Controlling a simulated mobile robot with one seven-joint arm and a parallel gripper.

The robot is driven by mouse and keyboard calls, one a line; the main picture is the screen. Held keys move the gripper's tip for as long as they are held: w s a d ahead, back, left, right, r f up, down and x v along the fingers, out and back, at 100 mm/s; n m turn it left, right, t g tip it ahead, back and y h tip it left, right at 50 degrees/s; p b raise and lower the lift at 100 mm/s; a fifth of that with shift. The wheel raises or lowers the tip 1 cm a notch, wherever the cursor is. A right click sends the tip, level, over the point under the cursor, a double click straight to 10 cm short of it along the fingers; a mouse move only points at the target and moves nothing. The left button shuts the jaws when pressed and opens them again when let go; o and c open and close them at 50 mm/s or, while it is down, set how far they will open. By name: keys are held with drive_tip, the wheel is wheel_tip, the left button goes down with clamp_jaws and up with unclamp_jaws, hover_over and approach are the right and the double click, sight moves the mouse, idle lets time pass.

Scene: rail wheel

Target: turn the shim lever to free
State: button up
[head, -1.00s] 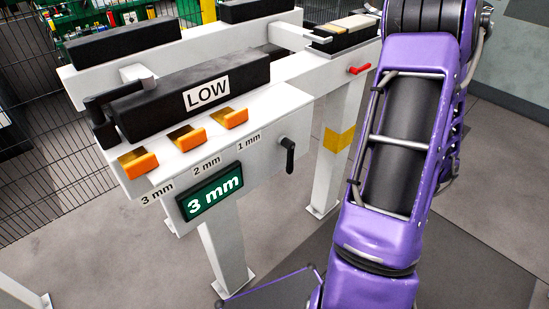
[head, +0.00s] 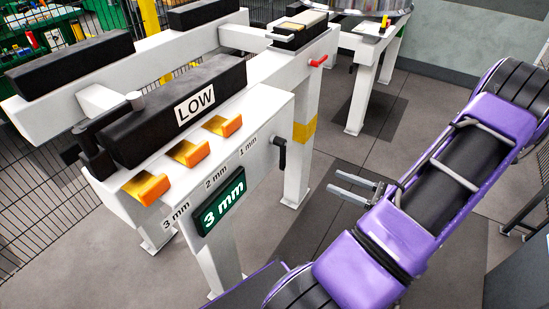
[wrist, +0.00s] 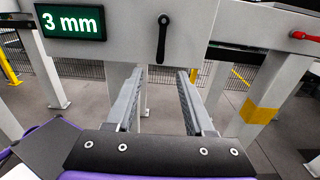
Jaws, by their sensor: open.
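The black lever (head: 280,154), which I take as the shim lever, is on the front face of the white beam, right of the mm labels. Its handle hangs straight down from its pivot. It also shows in the wrist view (wrist: 162,38), top centre, ahead of and between my fingers. My gripper (head: 333,184) is open and empty, apart from the lever, to its right and lower in the head view. In the wrist view, both fingers of my gripper (wrist: 160,74) point toward the beam. The green display (head: 219,202) reads 3 mm.
A red lever (head: 318,61) sits further right on the beam. Three orange-fronted shim slots (head: 188,153) lie below the black block (head: 175,110) marked LOW. A white leg with a yellow band (head: 305,131) stands right of the lever. Floor between gripper and beam is clear.

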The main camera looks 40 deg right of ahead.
sight(285, 159)
drive_tip(key=x, duration=1.7)
drive_tip(key=shift+w, duration=0.15)
drive_tip(key=shift+d, duration=0.1)
clamp_jaws()
idle(0.7)
